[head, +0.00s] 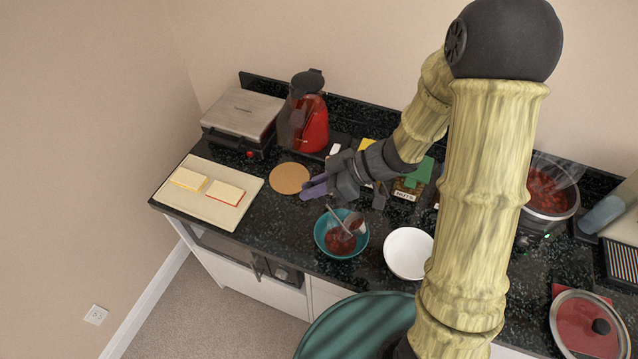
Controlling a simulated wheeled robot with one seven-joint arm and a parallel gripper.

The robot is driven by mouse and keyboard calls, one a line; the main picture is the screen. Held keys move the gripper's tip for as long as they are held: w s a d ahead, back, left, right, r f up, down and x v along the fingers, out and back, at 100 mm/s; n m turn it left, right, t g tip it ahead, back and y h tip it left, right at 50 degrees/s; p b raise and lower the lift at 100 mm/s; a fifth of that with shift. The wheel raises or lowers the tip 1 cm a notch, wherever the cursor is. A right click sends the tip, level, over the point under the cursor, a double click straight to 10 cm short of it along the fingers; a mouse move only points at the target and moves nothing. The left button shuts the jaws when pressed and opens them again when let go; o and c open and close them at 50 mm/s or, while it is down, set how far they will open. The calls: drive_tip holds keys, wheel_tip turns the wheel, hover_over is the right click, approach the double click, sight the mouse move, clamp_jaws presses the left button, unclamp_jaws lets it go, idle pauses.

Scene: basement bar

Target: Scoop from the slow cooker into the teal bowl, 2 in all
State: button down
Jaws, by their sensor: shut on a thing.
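The teal bowl (319,240) stands near the counter's front edge with red chunky food in it. My gripper (321,192) is above and just behind it, seen from the side, and shut on the ladle. The ladle's thin grey handle (338,220) slants from the gripper down into the bowl. Its scoop end is over or in the red food; I cannot tell whether it touches. The slow cooker (568,213) stands uncovered at the right with red food inside. My arm hides its left side.
A white bowl (408,253) stands just right of the teal bowl. A cutting board (205,207), round cork mat (289,178), press grill (239,114) and red kettle (312,124) are at the left. A glass lid (588,325) lies at the front right.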

drive_tip(key=shift+w+a+f+m+g+h+p, duration=0.2)
drive_tip(key=shift+a+f+h+p, duration=0.5)
drive_tip(key=shift+p, duration=0.5)
drive_tip(key=shift+w+a+f+m+g+h+p, duration=0.15)
drive_tip(key=shift+w+a+f+h+p, duration=0.3)
drive_tip(key=shift+a+h+p, duration=0.5)
drive_tip(key=shift+w+a+f+m+g+h+p, duration=0.15)
drive_tip(key=shift+a+f+h+p, duration=0.35)
drive_tip(key=shift+p, duration=0.9)
drive_tip(key=shift+a+f, duration=0.2)
drive_tip(key=shift+f, duration=0.05)
drive_tip(key=shift+w+a+f+h+p, duration=0.15)
drive_tip(key=shift+a+f+h+p, duration=0.4)
drive_tip(key=shift+p, duration=1.3)
drive_tip(key=shift+w+a+f+g+h+p, duration=0.15)
drive_tip(key=shift+f+p, duration=0.25)
drive_tip(key=shift+p, duration=0.65)
drive_tip(key=shift+w+a+f+g+h+p, duration=0.15)
drive_tip(key=shift+f+p, duration=0.25)
drive_tip(key=shift+p, duration=0.65)
wheel_tip(320, 180, down, 9)
drive_tip(key=a+m+g+h, duration=0.1)
drive_tip(key=a+g+h, duration=0.1)
drive_tip(key=h, duration=0.3)
drive_tip(key=shift+w+a, duration=0.25)
drive_tip(key=shift+w, duration=0.15)
